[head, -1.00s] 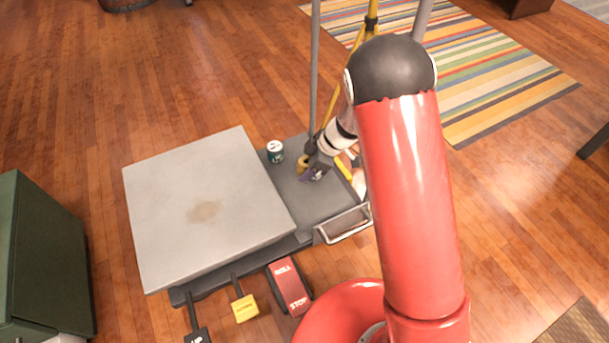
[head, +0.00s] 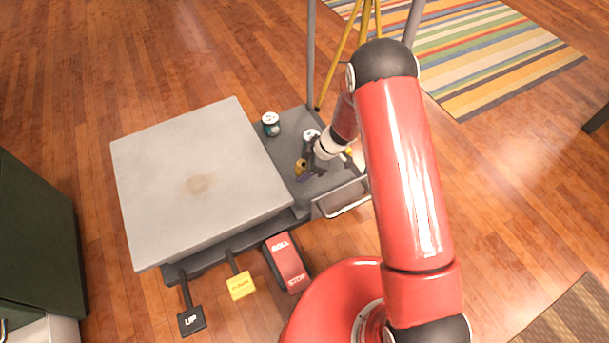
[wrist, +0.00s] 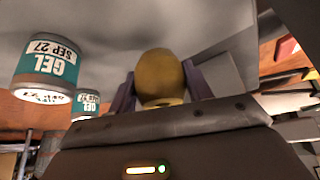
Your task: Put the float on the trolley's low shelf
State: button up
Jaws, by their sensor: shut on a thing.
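My gripper (head: 303,171) is shut on a yellow, rounded float (wrist: 160,76), which shows between the purplish fingers in the wrist view. The float (head: 300,166) also shows in the head view, small and partly covered by the gripper. The trolley has a raised pale grey top (head: 205,215) with a brown stain and a dark grey low shelf (head: 292,128) sticking out on its right. The gripper and float are over this low shelf, close to the right edge of the raised top. I cannot tell whether the float touches the shelf.
Two teal-and-white gel tins (head: 271,124) (head: 311,136) stand on the low shelf behind the gripper. A wire basket (head: 343,198) hangs at the shelf's front. Pedals, including a red one (head: 287,263), jut out in front. Grey poles rise at the back. A green cabinet (head: 35,240) stands left.

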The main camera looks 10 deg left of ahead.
jog(key=shift+f+b, duration=0.35)
jog(key=shift+f, duration=1.4)
jog(key=shift+f, duration=0.15)
jog(key=o, duration=1)
jog(key=p+v, duration=0.2)
jog(key=v, duration=0.5)
jog(key=shift+d+r, duration=0.1)
jog(key=shift+r, duration=0.3)
